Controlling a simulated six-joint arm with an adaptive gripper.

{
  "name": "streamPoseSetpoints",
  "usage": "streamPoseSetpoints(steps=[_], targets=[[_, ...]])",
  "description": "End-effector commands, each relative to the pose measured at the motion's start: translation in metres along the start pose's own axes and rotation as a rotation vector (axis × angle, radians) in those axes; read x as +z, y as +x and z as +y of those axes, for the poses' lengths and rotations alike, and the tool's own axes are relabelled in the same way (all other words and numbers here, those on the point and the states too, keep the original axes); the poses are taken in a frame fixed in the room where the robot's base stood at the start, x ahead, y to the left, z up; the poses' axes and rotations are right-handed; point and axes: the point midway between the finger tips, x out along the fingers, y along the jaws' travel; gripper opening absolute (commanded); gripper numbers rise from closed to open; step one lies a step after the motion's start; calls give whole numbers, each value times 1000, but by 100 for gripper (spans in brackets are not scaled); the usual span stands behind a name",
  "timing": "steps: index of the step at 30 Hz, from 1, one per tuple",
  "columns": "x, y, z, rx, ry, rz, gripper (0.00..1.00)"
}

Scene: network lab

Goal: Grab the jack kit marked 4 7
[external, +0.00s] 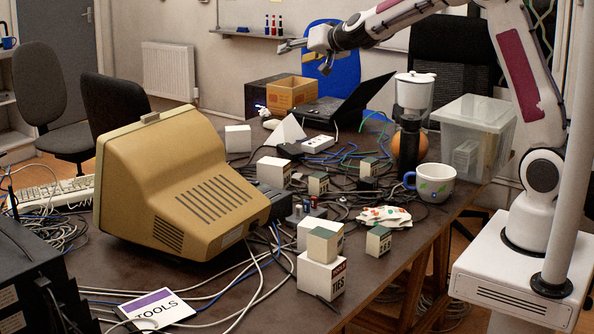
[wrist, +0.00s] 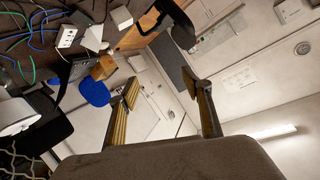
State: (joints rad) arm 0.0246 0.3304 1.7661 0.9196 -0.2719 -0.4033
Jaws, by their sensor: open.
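Several small pale boxes with grey-green tops, which look like jack kits, stand on the table; I cannot read a 4 7 mark on any. One box (external: 378,240) stands at the front right, and another (external: 325,241) sits on top of a white TIES box (external: 321,276). More stand further back: one box (external: 318,185) in the middle and one box (external: 369,167) among the cables. My gripper (external: 301,54) is open and empty, high above the far side of the table. In the wrist view its fingers (wrist: 163,95) are spread apart, with nothing between them.
A beige monitor (external: 180,185) fills the table's left. A blender-like appliance (external: 411,120), a mug (external: 435,182) and a clear bin (external: 474,130) stand at the right. An open laptop (external: 345,105) and an orange-brown box (external: 292,92) are at the back. Loose cables cover much of the tabletop.

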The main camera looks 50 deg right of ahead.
Motion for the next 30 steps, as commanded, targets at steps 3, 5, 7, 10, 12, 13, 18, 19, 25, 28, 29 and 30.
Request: streamPoseSetpoints(steps=[3,5,7,10,12,13,18,19,25,28,29,30], targets=[[2,26,16,56,23,37,49],[3,38,25,86,35,57,49],[5,51,36,123,46,80,49],[9,68,53,178,63,111,49],[14,79,65,219,72,132,49],[16,84,71,237,77,139,49],[30,107,105,343,95,184,49],[33,110,111,362,98,190,49],[58,129,154,499,109,233,49],[72,135,177,571,113,251,49],[77,137,183,593,113,256,49],[83,138,192,622,113,261,49]])
